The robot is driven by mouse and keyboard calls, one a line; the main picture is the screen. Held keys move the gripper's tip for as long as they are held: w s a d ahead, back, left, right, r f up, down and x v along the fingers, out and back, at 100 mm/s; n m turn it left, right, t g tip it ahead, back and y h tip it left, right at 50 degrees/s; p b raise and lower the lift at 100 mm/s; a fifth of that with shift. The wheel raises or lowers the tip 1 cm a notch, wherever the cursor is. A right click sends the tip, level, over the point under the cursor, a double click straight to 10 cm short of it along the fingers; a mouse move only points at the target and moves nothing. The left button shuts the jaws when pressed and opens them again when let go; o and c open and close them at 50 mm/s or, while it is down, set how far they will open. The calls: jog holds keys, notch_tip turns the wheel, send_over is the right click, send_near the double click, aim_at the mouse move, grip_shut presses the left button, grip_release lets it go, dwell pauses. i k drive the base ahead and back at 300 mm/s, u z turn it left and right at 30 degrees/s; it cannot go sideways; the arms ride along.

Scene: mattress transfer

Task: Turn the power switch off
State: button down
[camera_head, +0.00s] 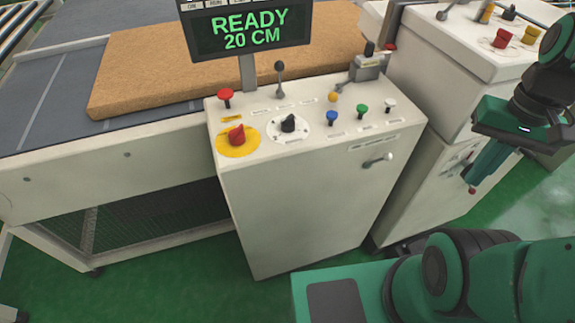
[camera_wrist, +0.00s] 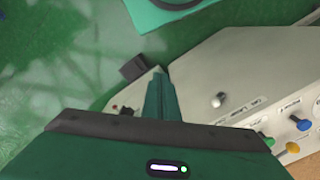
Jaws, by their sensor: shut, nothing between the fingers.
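A red rotary knob (camera_head: 236,136) sits on a round yellow plate on the left of the control console's (camera_head: 295,200) top; it looks like the power switch. A display (camera_head: 250,27) above the console is lit and reads "READY 20 CM". My gripper (camera_head: 476,176) is right of the console, well away from the red knob, with its fingers together and empty. In the wrist view my gripper (camera_wrist: 160,74) points past the console toward the floor, and the red rotary knob is not in view.
A black dial (camera_head: 288,124), red mushroom button (camera_head: 225,95), levers and blue, green and white knobs crowd the console top. A lever (camera_head: 378,160) sticks out of its front. A second white cabinet (camera_head: 440,120) stands at right. A tan mattress (camera_head: 150,68) lies behind.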

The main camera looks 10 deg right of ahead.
aim_at(236, 137)
jog(key=u, duration=1.25)
jog(key=k, duration=1.2)
jog(key=z, duration=0.3)
jog(key=i, duration=1)
jog(key=u, duration=0.05)
